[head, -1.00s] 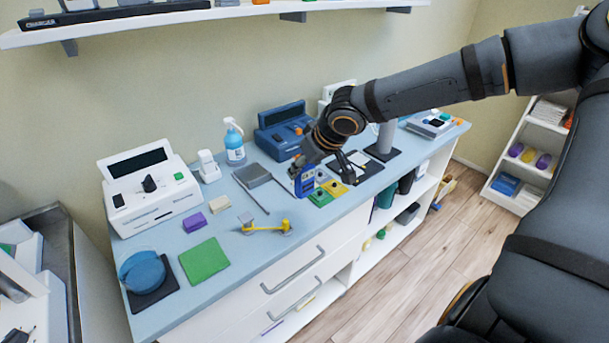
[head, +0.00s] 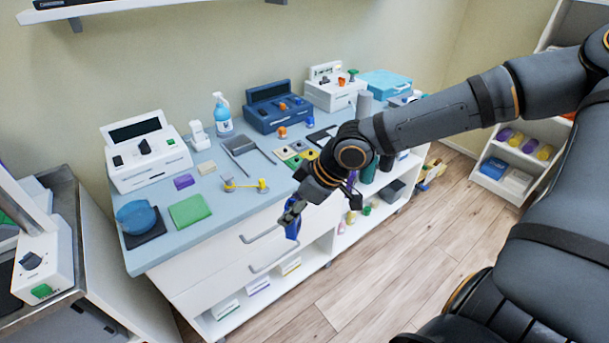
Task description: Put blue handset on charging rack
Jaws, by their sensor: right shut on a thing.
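The blue handset (head: 292,229) is held by my right gripper (head: 292,214), which is shut on it. Handset and gripper are in front of the counter's front edge, over the drawer fronts and clear of the worktop. The fingers hide part of the handset. A black rack (head: 60,3), whose end shows at the top left edge on the wall shelf, is mostly cut off by the picture. My left gripper is not in view.
The counter (head: 225,205) holds a white device (head: 146,152), a spray bottle (head: 222,115), a blue device (head: 276,108), a green pad (head: 190,210) and small items. A wall shelf (head: 150,9) runs above. A steel trolley (head: 75,215) stands left.

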